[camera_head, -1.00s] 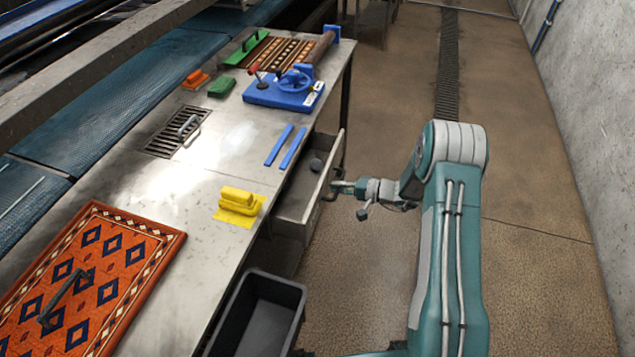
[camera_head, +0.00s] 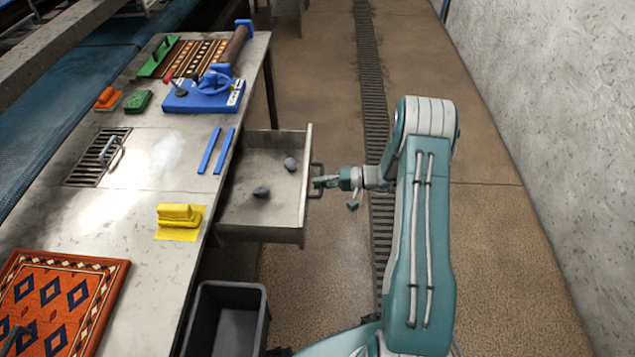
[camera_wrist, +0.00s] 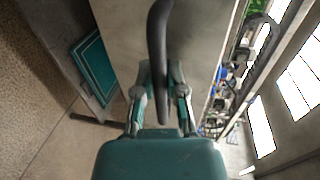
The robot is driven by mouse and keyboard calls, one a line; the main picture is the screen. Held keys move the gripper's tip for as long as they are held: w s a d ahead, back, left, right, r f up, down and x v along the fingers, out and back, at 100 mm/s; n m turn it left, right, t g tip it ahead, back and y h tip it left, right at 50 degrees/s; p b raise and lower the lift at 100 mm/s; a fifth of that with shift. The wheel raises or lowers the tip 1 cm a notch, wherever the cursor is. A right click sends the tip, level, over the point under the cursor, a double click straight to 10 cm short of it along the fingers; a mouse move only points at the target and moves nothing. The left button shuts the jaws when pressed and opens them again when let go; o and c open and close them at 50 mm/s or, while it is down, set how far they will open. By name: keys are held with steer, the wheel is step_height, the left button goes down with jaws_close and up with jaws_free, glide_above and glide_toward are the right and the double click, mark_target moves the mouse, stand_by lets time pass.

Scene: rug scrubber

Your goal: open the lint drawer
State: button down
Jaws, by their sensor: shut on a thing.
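The lint drawer (camera_head: 262,212) is a grey metal drawer standing far out from the bench side in the head view. Two dark grey lumps of lint, one (camera_head: 290,164) near the front and one (camera_head: 261,192) near the middle, lie inside it. Its dark bar handle (camera_head: 317,181) is on the front panel. My gripper (camera_head: 322,182) is at that handle and shut on it. In the wrist view the dark curved handle (camera_wrist: 158,50) runs between the two fingers of my gripper (camera_wrist: 160,85), with the drawer's grey front panel (camera_wrist: 205,40) behind it.
The steel bench (camera_head: 150,215) holds a yellow block (camera_head: 178,215), two blue strips (camera_head: 217,150), a blue clamp tool (camera_head: 205,92) and an orange patterned rug (camera_head: 62,300). A black bin (camera_head: 228,315) stands below, close to the drawer. The floor (camera_head: 490,240) to the right is clear.

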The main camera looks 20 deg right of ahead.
steer(key=shift+f, duration=0.25)
steer(key=c, duration=0.7)
jaws_free()
steer(key=shift+r, duration=0.1)
steer(key=shift+d+r, duration=0.1)
steer(key=shift+d, duration=0.2)
steer(key=v, duration=1.1)
steer(key=shift+s+d, duration=0.15)
steer(key=shift+d, duration=0.05)
